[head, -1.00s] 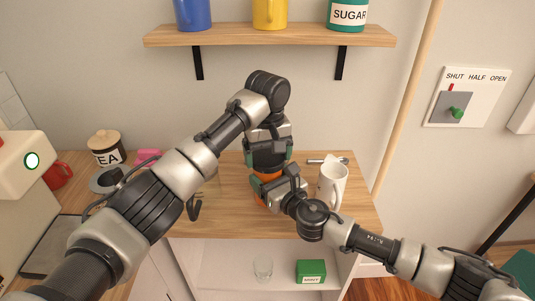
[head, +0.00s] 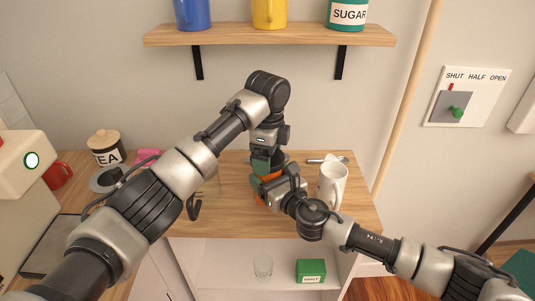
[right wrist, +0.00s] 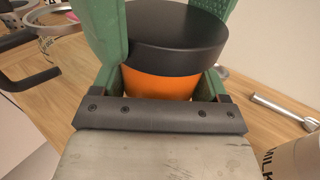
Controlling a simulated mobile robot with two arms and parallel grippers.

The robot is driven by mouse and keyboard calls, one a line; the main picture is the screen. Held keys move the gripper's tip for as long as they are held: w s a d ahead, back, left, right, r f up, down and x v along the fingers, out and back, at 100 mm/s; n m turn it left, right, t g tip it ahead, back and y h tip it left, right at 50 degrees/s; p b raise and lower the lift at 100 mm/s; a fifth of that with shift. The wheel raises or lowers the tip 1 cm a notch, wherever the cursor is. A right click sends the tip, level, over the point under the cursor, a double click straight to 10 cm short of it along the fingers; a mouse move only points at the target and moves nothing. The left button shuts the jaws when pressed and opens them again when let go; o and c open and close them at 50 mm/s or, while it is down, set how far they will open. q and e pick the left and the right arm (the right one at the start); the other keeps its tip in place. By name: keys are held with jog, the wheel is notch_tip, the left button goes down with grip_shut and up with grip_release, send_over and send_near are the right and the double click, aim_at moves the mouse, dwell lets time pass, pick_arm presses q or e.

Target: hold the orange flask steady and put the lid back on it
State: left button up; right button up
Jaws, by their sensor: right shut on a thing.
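The orange flask (right wrist: 160,88) stands upright on the wooden top, and a little of it shows in the head view (head: 262,200). My right gripper (head: 270,183) is shut on its body from the right side. The black lid (right wrist: 175,35) sits on top of the flask in the right wrist view, level, with no clear gap under it. My left gripper (head: 265,163) points down from above at the lid, its green fingers beside it. Whether those fingers press on the lid is unclear. The lid is mostly hidden in the head view.
A white mug (head: 332,183) stands close right of the flask, with a metal tool (head: 322,160) behind it. A tea jar (head: 107,150) and pink object (head: 148,158) are at left. A shelf (head: 270,37) hangs above. The front middle of the top is clear.

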pick_arm(q)
jog(key=m, duration=0.7)
jog(key=shift+m, duration=0.4)
jog(key=o, duration=0.8)
jog(key=shift+r, duration=0.1)
notch_tip(320, 180, up, 7)
jog(key=shift+r, duration=0.15)
pick_arm(e)
jog(key=o, duration=1.7)
